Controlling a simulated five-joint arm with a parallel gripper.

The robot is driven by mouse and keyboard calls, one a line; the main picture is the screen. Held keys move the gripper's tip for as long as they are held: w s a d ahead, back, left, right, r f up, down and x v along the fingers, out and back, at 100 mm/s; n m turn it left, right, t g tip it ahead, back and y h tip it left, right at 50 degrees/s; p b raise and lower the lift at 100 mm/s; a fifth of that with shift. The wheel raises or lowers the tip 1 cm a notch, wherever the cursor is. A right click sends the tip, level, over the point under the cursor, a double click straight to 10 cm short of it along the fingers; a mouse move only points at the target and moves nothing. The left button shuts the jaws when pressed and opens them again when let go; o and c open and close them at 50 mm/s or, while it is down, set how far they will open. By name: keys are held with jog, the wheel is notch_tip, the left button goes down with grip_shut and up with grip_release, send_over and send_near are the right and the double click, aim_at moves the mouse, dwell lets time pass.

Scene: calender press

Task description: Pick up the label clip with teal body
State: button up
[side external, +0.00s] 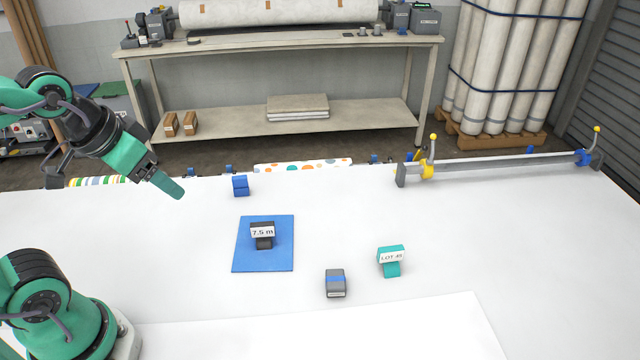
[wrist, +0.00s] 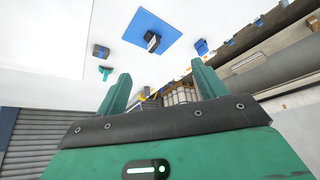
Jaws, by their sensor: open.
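The label clip with the teal body (side external: 391,269) stands on the white table, right of centre in the side external view. Its white label reads "LOT" and a number that is hard to read. In the wrist view a small teal clip (wrist: 105,71) shows at the upper left, near the left finger. My gripper (side external: 180,192) is raised above the table's left part, far to the left of the teal clip. In the wrist view my gripper (wrist: 164,80) shows two teal fingers spread apart with nothing between them.
A black clip (side external: 264,242) labelled "7.5 m" stands on a blue mat (side external: 243,262). A grey block with a blue band (side external: 336,284) is left of the teal clip. A blue block (side external: 240,186) sits farther back. A metal bar (side external: 500,165) runs along the back right.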

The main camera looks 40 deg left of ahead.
jog(key=shift+o, duration=0.5)
jog(key=n+g, duration=0.6)
jog(key=n, duration=0.3)
send_over(392, 248)
jog(key=f, duration=1.4)
jog(key=shift+s+a+f, duration=0.2)
jog(key=shift+a+f, duration=0.1)
jog(key=shift+a, duration=0.05)
jog(key=shift+d+f, duration=0.2)
jog(key=shift+f, duration=0.05)
jog(key=shift+w+d+f, duration=0.1)
jog(key=shift+w+f, duration=0.05)
jog(key=shift+f, duration=3.75)
